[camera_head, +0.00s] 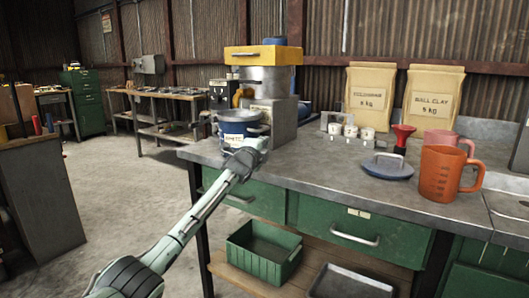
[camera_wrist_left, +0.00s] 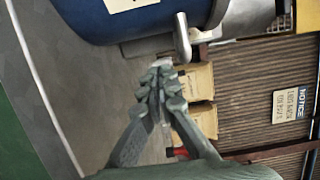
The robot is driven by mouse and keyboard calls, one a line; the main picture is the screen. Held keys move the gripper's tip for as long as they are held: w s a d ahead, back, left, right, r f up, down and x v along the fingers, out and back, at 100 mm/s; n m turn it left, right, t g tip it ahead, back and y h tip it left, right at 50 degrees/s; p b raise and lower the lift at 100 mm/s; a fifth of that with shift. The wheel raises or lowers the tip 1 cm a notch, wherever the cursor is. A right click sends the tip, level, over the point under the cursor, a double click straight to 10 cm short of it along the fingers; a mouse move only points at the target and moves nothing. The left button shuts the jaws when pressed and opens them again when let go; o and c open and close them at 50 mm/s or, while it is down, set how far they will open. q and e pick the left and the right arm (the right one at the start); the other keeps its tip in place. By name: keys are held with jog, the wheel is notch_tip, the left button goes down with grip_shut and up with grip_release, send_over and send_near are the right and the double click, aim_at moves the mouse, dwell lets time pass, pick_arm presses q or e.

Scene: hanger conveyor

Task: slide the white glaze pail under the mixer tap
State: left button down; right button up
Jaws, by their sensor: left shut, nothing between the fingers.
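The glaze pail (camera_head: 236,119) is blue with a white label on its front, too small to read surely. It stands at the left end of the grey workbench, in front of the mixer (camera_head: 266,78), a grey machine with a yellow top. I cannot make out the tap clearly. My left gripper (camera_head: 257,144) is at the pail's front right, shut and empty. In the left wrist view its fingers (camera_wrist_left: 161,82) are closed together, close to the blue pail (camera_wrist_left: 95,22) and a grey lug on its side. Whether they touch is unclear. My right gripper is not in view.
On the bench (camera_head: 325,178) to the right are a blue lid (camera_head: 388,167), a jar rack (camera_head: 347,130), a red funnel (camera_head: 403,136), an orange jug (camera_head: 442,176), a pink jug (camera_head: 450,140) and two paper bags (camera_head: 361,98). The bench front between pail and lid is clear.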

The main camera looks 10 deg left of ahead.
pick_arm(q)
jog(key=shift+s+d, duration=0.2)
jog(key=shift+s, duration=0.65)
jog(key=s+a, duration=0.1)
jog(key=s, duration=0.6)
jog(key=s+a+f+n+g+y, duration=0.1)
jog(key=s+f+n+g, duration=0.15)
jog(key=s+f, duration=0.6)
jog(key=s+f+n+g, duration=0.2)
jog(key=s+f+n, duration=0.15)
jog(key=f, duration=0.95)
jog(key=s+a+f+n+g+y, duration=0.1)
jog(key=s+f+n+g, duration=0.1)
jog(key=s+f, duration=0.65)
jog(key=s+a+f+n+g, duration=0.1)
jog(key=s+f+n+g, duration=0.1)
jog(key=s+f, duration=0.5)
jog(key=s+a+f+n+g, duration=0.1)
jog(key=s+f+n+g, duration=0.2)
jog(key=s+f, duration=0.4)
jog(key=s+a+f+n+g, duration=0.2)
jog(key=s+f, duration=0.6)
jog(key=s, duration=1)
jog(key=shift+s+n+g, duration=0.2)
jog(key=shift+n+g, duration=0.55)
jog(key=shift+n, duration=0.35)
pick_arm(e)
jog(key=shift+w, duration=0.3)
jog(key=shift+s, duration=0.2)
